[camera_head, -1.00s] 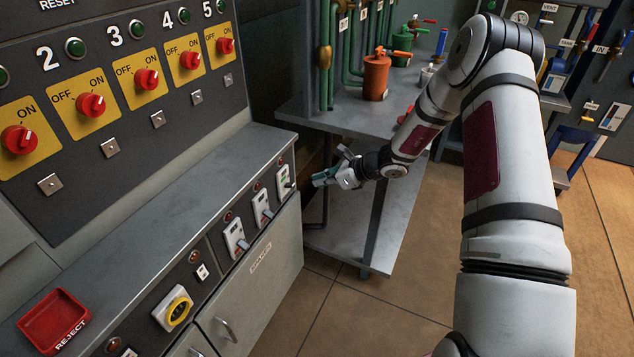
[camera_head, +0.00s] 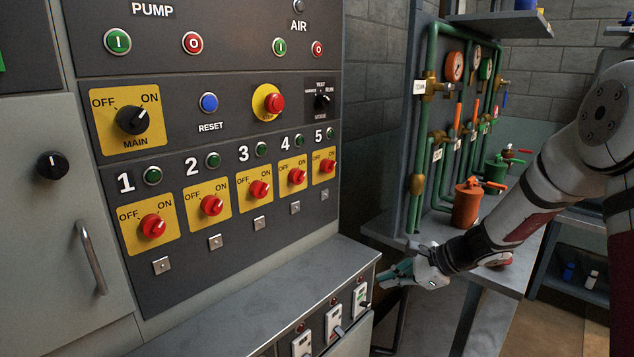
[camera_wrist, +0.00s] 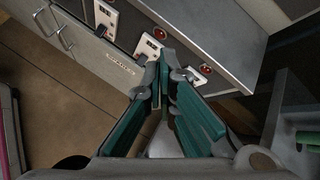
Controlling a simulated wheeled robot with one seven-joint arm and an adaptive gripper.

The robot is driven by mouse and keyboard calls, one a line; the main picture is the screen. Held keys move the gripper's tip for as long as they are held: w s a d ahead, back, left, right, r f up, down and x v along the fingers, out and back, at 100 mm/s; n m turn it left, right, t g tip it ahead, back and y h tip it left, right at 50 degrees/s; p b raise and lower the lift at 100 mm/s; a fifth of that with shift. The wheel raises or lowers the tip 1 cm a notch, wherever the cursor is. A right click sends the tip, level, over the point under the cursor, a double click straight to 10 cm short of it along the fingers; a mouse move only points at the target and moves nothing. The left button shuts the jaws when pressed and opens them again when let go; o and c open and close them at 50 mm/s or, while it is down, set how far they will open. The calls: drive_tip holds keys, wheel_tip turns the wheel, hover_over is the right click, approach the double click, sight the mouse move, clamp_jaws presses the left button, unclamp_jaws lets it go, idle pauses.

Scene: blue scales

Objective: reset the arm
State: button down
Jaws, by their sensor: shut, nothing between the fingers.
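My gripper (camera_head: 388,279) is at the end of my arm, just right of the console's right end in the head view. Its teal fingers point left. In the wrist view the gripper (camera_wrist: 165,60) has its fingertips together with nothing between them. Beyond the fingertips lie white switch plates (camera_wrist: 148,48) on the console front. I cannot tell the exact gap to them.
A control panel (camera_head: 230,130) with red rotary knobs fills the left. The grey console ledge (camera_head: 250,305) runs below it. A bench at the right holds an orange canister (camera_head: 467,204), green pipes (camera_head: 431,100) and gauges. Open floor (camera_wrist: 75,100) shows in the wrist view.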

drive_tip(key=s+a+r+n+g+h+p, duration=0.1)
drive_tip(key=s+a+r+n+h+p, duration=0.1)
drive_tip(key=s+r+n, duration=0.65)
drive_tip(key=s+a+r+n+g+h+p, duration=0.1)
drive_tip(key=s+a+r+n+h+p, duration=0.15)
drive_tip(key=s+r, duration=0.95)
drive_tip(key=s+d+r+n+h+p, duration=0.2)
drive_tip(key=s+d+r+n, duration=0.1)
drive_tip(key=s, duration=0.7)
drive_tip(key=s+d+r+n+t+h+p, duration=0.1)
drive_tip(key=s+d+r+n, duration=0.2)
drive_tip(key=s, duration=0.7)
drive_tip(key=shift+s+n+h+p, duration=0.15)
drive_tip(key=shift+n+h+p, duration=0.25)
drive_tip(key=shift+n, duration=0.6)
